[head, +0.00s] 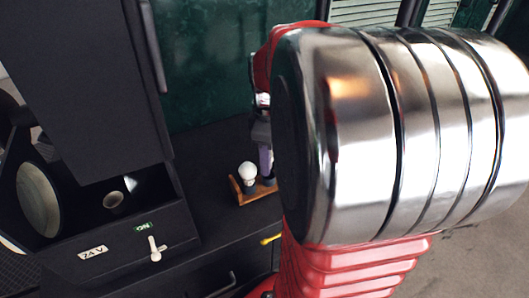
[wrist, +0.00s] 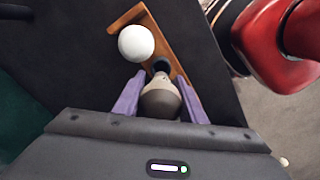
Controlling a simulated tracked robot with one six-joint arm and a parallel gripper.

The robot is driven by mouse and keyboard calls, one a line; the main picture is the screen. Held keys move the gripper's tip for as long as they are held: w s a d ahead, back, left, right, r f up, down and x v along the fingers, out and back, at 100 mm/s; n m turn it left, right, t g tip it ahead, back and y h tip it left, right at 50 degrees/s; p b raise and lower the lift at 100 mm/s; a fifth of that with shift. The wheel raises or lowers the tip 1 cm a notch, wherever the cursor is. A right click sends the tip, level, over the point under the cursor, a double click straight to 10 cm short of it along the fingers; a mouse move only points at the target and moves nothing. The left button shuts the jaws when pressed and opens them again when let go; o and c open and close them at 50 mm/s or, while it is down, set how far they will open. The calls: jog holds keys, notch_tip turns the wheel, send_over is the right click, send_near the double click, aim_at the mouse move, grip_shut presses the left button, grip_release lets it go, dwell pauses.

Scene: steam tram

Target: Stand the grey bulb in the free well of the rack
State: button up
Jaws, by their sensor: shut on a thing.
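The grey bulb (wrist: 160,100) is between the purple fingers of my gripper (wrist: 160,79) in the wrist view, with its narrow end toward the rack. My gripper is shut on it. The wooden rack (wrist: 127,18) lies just beyond the fingertips, with a white bulb (wrist: 136,43) standing in it. A dark round spot (wrist: 161,66) shows at the bulb's narrow end, over the rack; I cannot tell whether the bulb is inside the well or above it. In the head view the rack (head: 241,193) and white bulb (head: 248,170) show beside my gripper, and my arm hides much there.
The rack stands on a dark counter (head: 215,205). To its left is a black box (head: 130,235) with a small switch (head: 154,250) and a round opening. A yellow handle (head: 270,239) shows below the rack. Free counter lies left of the rack.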

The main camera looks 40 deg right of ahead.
aim_at(263, 186)
jog(key=shift+f, duration=0.2)
dwell(0.4)
jog(key=shift+s+f, duration=0.1)
jog(key=shift+f, duration=0.55)
jog(key=shift+d, duration=0.15)
jog(key=shift+f, duration=0.9)
dwell(1.1)
